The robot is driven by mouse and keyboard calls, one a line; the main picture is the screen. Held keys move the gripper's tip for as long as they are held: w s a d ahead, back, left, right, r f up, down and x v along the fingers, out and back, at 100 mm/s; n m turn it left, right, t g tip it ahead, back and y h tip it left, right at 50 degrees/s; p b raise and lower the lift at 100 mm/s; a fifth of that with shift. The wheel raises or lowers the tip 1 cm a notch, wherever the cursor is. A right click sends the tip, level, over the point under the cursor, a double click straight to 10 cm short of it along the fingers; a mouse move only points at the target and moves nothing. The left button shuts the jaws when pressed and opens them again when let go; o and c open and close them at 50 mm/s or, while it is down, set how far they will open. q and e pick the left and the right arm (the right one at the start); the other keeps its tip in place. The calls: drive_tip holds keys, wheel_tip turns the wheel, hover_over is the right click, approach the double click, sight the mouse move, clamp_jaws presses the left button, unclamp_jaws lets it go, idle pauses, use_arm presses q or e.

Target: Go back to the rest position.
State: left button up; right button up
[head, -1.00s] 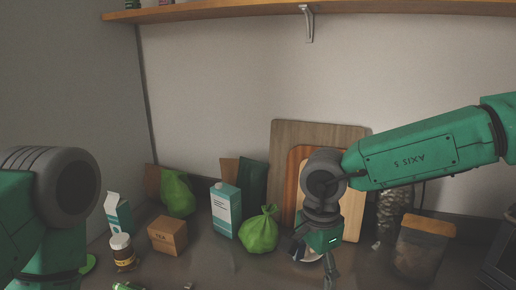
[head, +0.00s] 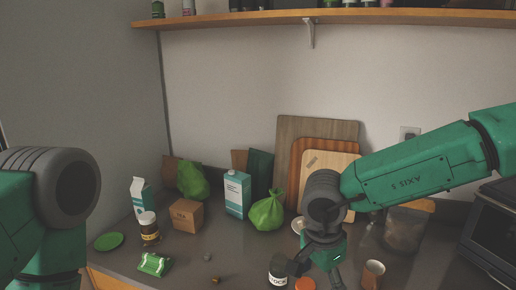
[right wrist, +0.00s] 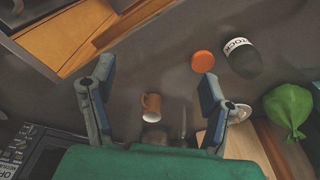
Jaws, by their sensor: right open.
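My right gripper (head: 322,268) hangs over the counter near its front edge in the head view. In the right wrist view its two fingers (right wrist: 157,78) are spread apart with nothing held between them. A brown mug (right wrist: 151,103) shows below and between the fingers, apart from them; it also shows in the head view (head: 372,273). My left arm shows at the left edge of the head view, but its gripper is out of the picture.
A dark labelled jar (head: 278,272) and an orange lid (head: 305,284) are close by my right gripper. A green bag (head: 267,213), a carton (head: 237,194), a tea box (head: 187,215) and cutting boards (head: 318,130) stand behind. A dark oven (head: 492,230) is at the right.

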drive_tip(key=s+d+f+n+t+h, duration=0.1)
drive_tip(key=s+d+f+n+t, duration=0.15)
drive_tip(key=s+d+f, duration=0.45)
drive_tip(key=s+d+f+n+t+h, duration=0.15)
drive_tip(key=d+f+n, duration=0.25)
drive_tip(key=f, duration=0.8)
drive_tip(key=s+d+f+n+g+y, duration=0.2)
drive_tip(key=s+d+n, duration=0.1)
drive_tip(key=s, duration=0.8)
drive_tip(key=s+d+f+n+g+y, duration=0.2)
drive_tip(key=s+d+g, duration=0.1)
drive_tip(key=s, duration=0.7)
use_arm(q)
wheel_tip(320, 180, down, 19)
drive_tip(key=b, duration=1.9)
drive_tip(key=shift+w, duration=0.2)
use_arm(e)
wheel_tip(320, 180, down, 18)
drive_tip(key=w+a+n+t, duration=0.1)
drive_tip(key=w, duration=0.1)
drive_tip(key=shift+w+a+r, duration=0.2)
drive_tip(key=shift+a, duration=0.1)
